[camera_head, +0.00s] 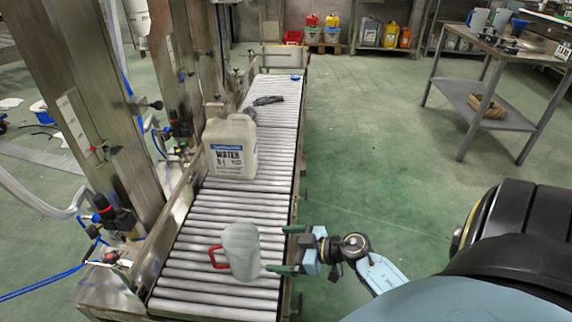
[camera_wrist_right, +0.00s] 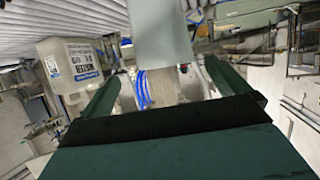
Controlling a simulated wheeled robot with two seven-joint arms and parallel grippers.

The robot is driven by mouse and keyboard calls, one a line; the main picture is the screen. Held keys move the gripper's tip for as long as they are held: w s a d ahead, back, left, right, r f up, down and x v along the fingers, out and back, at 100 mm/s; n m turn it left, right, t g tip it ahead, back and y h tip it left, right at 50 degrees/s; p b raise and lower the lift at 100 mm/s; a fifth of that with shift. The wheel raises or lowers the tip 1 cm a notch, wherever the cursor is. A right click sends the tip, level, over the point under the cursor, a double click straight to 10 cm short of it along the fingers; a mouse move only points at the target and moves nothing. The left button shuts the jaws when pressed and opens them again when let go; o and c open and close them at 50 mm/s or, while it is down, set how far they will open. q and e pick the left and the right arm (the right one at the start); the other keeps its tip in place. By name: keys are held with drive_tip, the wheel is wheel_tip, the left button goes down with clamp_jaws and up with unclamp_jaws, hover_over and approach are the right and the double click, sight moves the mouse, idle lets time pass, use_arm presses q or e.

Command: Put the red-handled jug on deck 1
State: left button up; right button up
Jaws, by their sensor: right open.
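The grey jug (camera_head: 243,252) with a red handle (camera_head: 216,258) stands on the roller conveyor (camera_head: 205,285), its handle on the left side. My right gripper (camera_head: 285,249) is just right of the jug, its two dark green fingers spread and pointing at it with nothing held. In the right wrist view the grey jug body (camera_wrist_right: 160,28) shows ahead of the gap between the open fingers (camera_wrist_right: 165,72); its handle is hidden there. Contact is not clear. No label for deck 1 can be read. My left gripper is not in view.
A white water canister (camera_head: 230,150) stands farther along the conveyor, with a dark tool (camera_head: 268,101) beyond it. Metal posts (camera_head: 85,100) line the conveyor's left side. A metal table (camera_head: 500,50) with items stands at the back right. Green floor (camera_head: 370,130) between is clear.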

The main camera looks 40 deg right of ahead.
drive_tip(key=w+a+r+m+t+h, duration=0.1)
drive_tip(key=a+r+m+t+h, duration=0.15)
drive_tip(key=r, duration=0.65)
drive_tip(key=w+a+r+m+t+h, duration=0.2)
drive_tip(key=a+r+t+h, duration=0.15)
drive_tip(key=r, duration=0.45)
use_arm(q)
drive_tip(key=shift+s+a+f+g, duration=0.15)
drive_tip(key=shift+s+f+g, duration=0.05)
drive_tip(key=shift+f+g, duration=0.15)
use_arm(e)
drive_tip(key=s+a+n+g+y, duration=0.1)
drive_tip(key=s+a+g+y, duration=0.2)
drive_tip(key=a, duration=0.8)
drive_tip(key=s+g, duration=0.2)
drive_tip(key=s, duration=0.2)
drive_tip(key=shift+s+a, duration=0.15)
drive_tip(key=shift+a, duration=0.2)
